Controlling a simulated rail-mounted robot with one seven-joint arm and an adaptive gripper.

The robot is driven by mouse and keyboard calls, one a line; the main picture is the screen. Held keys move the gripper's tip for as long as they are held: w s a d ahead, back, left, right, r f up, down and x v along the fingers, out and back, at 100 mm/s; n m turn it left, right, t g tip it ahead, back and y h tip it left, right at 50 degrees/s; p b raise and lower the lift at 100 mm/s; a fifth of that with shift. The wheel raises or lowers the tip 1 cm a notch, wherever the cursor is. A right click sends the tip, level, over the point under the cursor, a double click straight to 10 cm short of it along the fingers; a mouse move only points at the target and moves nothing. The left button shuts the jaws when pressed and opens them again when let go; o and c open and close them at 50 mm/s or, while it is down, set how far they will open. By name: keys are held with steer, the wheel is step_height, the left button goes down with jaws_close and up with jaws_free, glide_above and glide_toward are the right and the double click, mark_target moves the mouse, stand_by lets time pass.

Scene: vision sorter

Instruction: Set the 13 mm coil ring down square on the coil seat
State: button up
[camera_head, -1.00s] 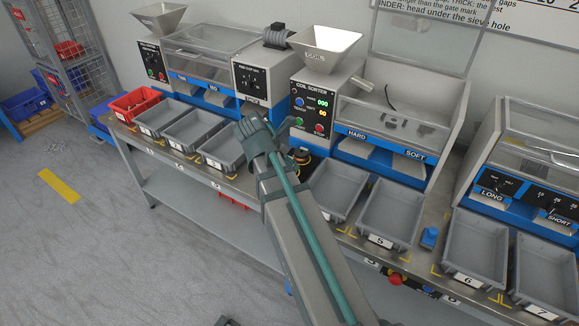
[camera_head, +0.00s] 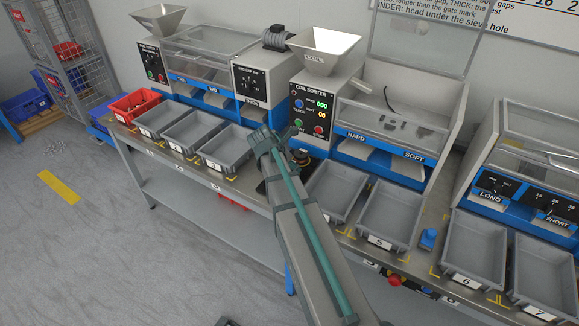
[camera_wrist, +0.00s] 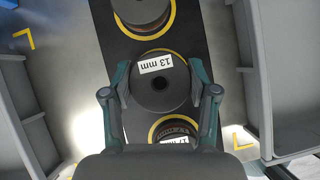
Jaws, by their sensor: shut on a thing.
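In the wrist view, my gripper (camera_wrist: 160,92) is shut on the 13 mm coil ring (camera_wrist: 160,98), a grey disc with a small dark centre hole and a white "13 mm" label. The ring is over a black mat (camera_wrist: 106,45); its height above it cannot be told. I cannot tell which feature is the coil seat.
A round part (camera_wrist: 144,14) sits in a yellow circle at the top of the wrist view. Another labelled ring (camera_wrist: 174,130) sits in a yellow circle below. Grey bins flank the mat. The coil sorter (camera_head: 313,112) stands behind.

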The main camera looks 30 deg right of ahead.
steer(key=shift+f, duration=0.35)
steer(key=shift+f, duration=0.15)
steer(key=o, duration=1.4)
steer(key=shift+c, duration=0.2)
steer(key=shift+f+b, duration=0.15)
steer(key=shift+b, duration=0.15)
steer(key=v, duration=1)
steer(key=shift+d+r+b, duration=0.15)
steer(key=shift+r+b, duration=0.05)
steer(key=shift+b, duration=0.1)
steer(key=shift+o, duration=0.3)
steer(key=shift+s+r, duration=0.2)
steer(key=shift+r, duration=0.15)
